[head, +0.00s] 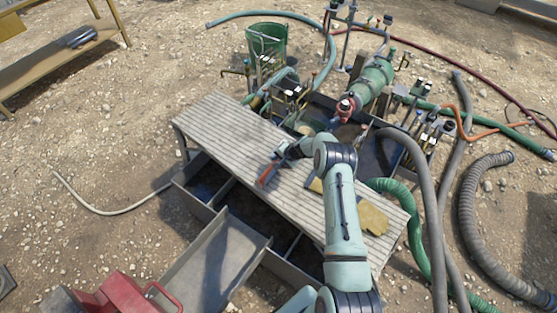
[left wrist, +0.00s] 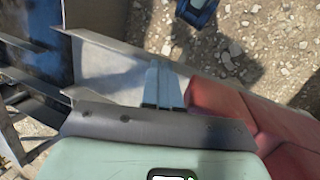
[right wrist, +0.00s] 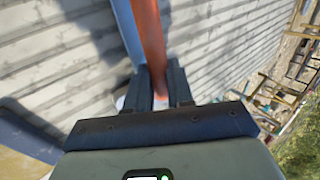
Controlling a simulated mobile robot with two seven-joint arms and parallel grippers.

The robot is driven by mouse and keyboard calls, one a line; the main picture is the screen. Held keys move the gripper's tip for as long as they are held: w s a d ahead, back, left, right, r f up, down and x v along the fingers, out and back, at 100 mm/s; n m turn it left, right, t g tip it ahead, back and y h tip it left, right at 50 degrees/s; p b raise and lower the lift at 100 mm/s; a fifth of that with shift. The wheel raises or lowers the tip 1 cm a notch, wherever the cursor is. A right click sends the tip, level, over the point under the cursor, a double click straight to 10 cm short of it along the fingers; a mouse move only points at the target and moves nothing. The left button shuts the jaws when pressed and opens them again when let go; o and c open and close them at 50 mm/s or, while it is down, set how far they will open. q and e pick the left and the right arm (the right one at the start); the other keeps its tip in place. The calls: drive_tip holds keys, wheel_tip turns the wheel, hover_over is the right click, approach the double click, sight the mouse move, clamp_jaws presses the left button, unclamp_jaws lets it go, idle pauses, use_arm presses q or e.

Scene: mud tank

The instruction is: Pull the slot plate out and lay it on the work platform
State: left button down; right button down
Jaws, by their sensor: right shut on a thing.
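My right gripper (head: 277,158) is over the grey slatted work platform (head: 235,125). In the right wrist view its jaws (right wrist: 158,88) are shut on a narrow orange-red piece (right wrist: 151,40), with a blue-grey strip beside it. In the head view this piece (head: 266,176) shows small, above or against the boards; I cannot tell if it touches them. Whether it is the slot plate I cannot tell. A tan plate (head: 373,218) lies flat at the platform's right end. My left gripper (left wrist: 165,85) looks shut and empty over a grey metal chute (left wrist: 105,65).
Below the platform's near edge are open tank compartments (head: 262,217) and the sloping chute (head: 215,265). A red machine (head: 118,292) stands at the lower left. Valves, a green bucket (head: 266,42) and hoses crowd the far side. The platform's left half is clear.

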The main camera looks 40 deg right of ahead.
use_arm(q)
drive_tip(key=shift+s+f+b, duration=0.3)
drive_tip(key=shift+f, duration=0.05)
use_arm(e)
drive_tip(key=shift+w+f, duration=0.1)
drive_tip(key=shift+f, duration=0.15)
idle(0.3)
drive_tip(key=c, duration=1)
unclamp_jaws()
drive_tip(key=shift+o, duration=0.5)
drive_tip(key=shift+s+a+f, duration=0.1)
drive_tip(key=shift+s+f, duration=0.1)
drive_tip(key=shift+f, duration=0.05)
drive_tip(key=shift+s+r, duration=0.1)
drive_tip(key=shift+r, duration=0.1)
use_arm(q)
drive_tip(key=s+f+b, duration=0.2)
drive_tip(key=f, duration=0.1)
drive_tip(key=shift+s+f, duration=0.15)
drive_tip(key=shift+s, duration=0.1)
use_arm(e)
drive_tip(key=v, duration=1.3)
drive_tip(key=shift+r, duration=0.15)
